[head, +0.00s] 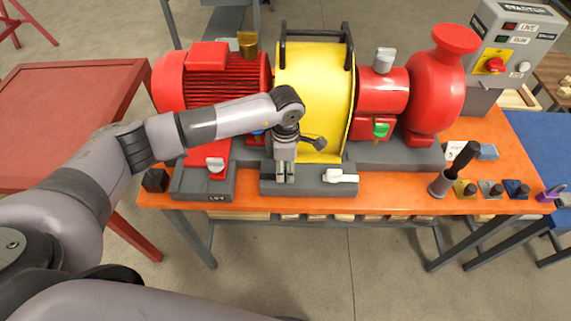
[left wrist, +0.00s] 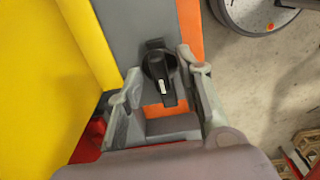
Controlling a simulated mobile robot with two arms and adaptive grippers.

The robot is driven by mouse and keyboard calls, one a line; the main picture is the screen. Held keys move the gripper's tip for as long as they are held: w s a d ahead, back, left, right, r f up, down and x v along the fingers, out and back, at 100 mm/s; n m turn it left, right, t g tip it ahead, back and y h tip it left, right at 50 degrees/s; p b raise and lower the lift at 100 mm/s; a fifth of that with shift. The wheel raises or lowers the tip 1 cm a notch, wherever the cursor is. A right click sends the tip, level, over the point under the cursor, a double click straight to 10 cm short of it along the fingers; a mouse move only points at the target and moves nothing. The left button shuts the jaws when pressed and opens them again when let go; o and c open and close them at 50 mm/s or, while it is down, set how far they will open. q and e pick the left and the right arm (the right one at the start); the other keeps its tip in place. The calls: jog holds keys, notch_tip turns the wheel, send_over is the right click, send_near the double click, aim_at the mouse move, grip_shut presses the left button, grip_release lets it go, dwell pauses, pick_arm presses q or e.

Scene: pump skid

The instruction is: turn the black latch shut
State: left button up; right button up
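The black latch (left wrist: 158,68) shows in the left wrist view as a round knob with a bar and a white mark. It sits on the grey base (left wrist: 122,30) beside the yellow guard (left wrist: 45,80). My left gripper (left wrist: 162,78) is open, with one finger on each side of the latch; I cannot tell whether either touches it. In the head view my left gripper (head: 285,176) points down at the front of the base, below the yellow guard (head: 315,85), and hides the latch. My right gripper is not in view.
A white latch (head: 341,176) is just right of my gripper on the same base. The red motor (head: 205,78) and red pump (head: 435,90) flank the guard.

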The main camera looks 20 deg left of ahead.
pick_arm(q)
jog(key=shift+f, duration=0.1)
jog(key=shift+c, duration=0.4)
grip_shut()
dwell(0.5)
